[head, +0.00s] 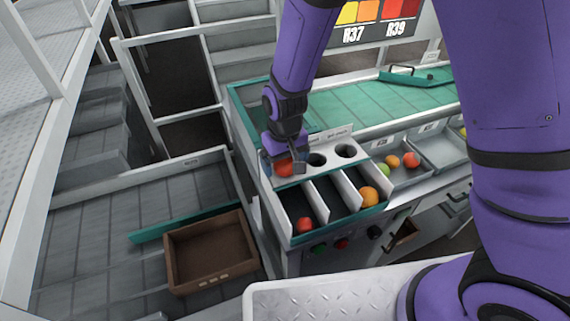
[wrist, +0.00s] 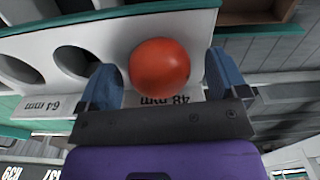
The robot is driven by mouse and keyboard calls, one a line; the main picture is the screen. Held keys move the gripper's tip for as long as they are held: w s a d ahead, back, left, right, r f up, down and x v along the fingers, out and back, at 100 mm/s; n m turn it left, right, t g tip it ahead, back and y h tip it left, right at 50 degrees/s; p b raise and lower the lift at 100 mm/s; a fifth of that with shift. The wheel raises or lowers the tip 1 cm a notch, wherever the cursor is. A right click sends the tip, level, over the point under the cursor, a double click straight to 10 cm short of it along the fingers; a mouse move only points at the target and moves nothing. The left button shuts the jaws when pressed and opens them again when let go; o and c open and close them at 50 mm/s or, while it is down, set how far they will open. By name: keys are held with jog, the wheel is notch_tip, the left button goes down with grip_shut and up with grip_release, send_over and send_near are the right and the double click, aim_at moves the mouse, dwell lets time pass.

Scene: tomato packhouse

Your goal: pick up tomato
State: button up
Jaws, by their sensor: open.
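A red tomato (wrist: 160,67) sits at the 48 mm place of the white sizing panel (wrist: 115,40), between the two blue fingers of my gripper (wrist: 163,82). The fingers stand apart on either side of it, and a small gap shows at its right. In the head view the same tomato (head: 284,168) shows under my gripper (head: 284,158), partly covered by it. What lies under the tomato is hidden. Another red tomato (head: 305,225) lies in the left bin below the panel, and an orange one (head: 369,196) lies in the right bin.
Two open holes (head: 346,151) are right of the gripper in the panel. White dividers (head: 318,200) split the bins below. A brown crate (head: 170,262) stands at the left, looking empty. A tray (head: 428,170) with several tomatoes is at the right. The green belt (head: 350,108) behind looks clear.

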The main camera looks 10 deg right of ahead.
jog(key=c, duration=0.8)
jog(key=shift+o, duration=0.2)
jog(key=shift+r, duration=0.1)
